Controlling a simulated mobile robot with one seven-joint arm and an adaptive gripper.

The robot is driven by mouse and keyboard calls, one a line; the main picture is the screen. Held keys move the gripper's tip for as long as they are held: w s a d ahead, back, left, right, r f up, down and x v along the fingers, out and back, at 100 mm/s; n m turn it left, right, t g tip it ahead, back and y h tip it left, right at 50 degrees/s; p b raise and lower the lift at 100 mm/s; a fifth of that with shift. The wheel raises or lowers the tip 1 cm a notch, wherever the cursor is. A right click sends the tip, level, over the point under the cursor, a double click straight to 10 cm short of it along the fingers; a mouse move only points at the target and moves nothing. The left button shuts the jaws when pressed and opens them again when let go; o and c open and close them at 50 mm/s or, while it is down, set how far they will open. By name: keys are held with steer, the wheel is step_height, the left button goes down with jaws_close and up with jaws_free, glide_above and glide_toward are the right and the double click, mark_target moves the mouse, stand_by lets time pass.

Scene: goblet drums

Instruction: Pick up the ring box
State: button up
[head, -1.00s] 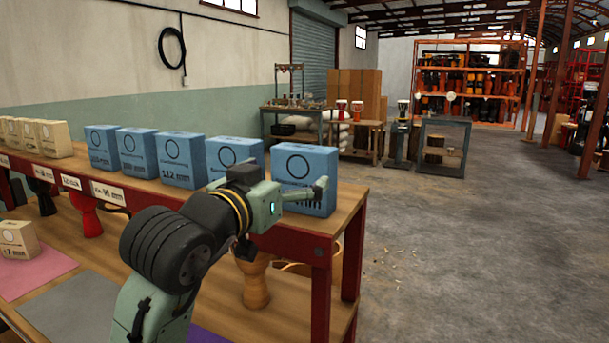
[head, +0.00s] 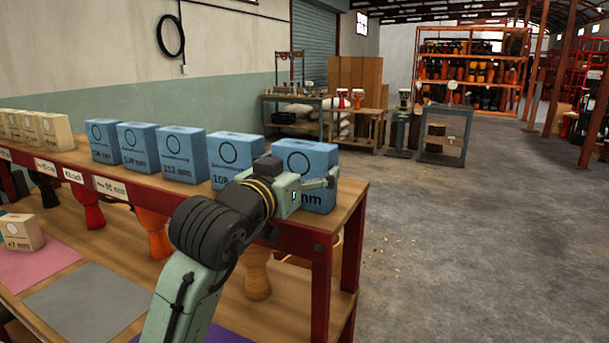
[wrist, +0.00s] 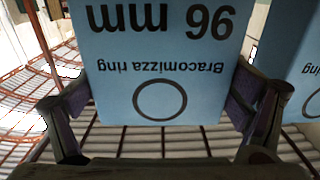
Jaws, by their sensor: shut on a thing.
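The ring box (head: 305,165) is the blue carton at the right end of the shelf row in the head view. My gripper (head: 312,184) is shut on it, with one finger at its right side. In the wrist view the ring box (wrist: 160,65) fills the middle, upside down, reading "96 mm" and "Bracomizza ring" above a black circle. My gripper (wrist: 165,110) has a finger against each side of it.
Another blue box (head: 237,155) stands just left of it, with several more farther along the wooden shelf top (head: 350,190). Cream boxes (head: 40,129) stand at the far left. Goblet drums (head: 152,232) stand underneath. Open floor (head: 470,250) lies to the right.

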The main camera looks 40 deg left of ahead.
mark_target(299, 150)
steer(key=c, duration=0.4)
steer(key=shift+r, duration=0.15)
steer(key=shift+r, duration=0.2)
step_height(299, 150, up, 3)
steer(key=shift+s+f+b, duration=0.1)
steer(key=shift+b, duration=0.55)
steer(key=r+b+v, duration=0.1)
steer(key=b+v, duration=0.2)
steer(key=v, duration=1.3)
steer(key=shift+r, duration=0.15)
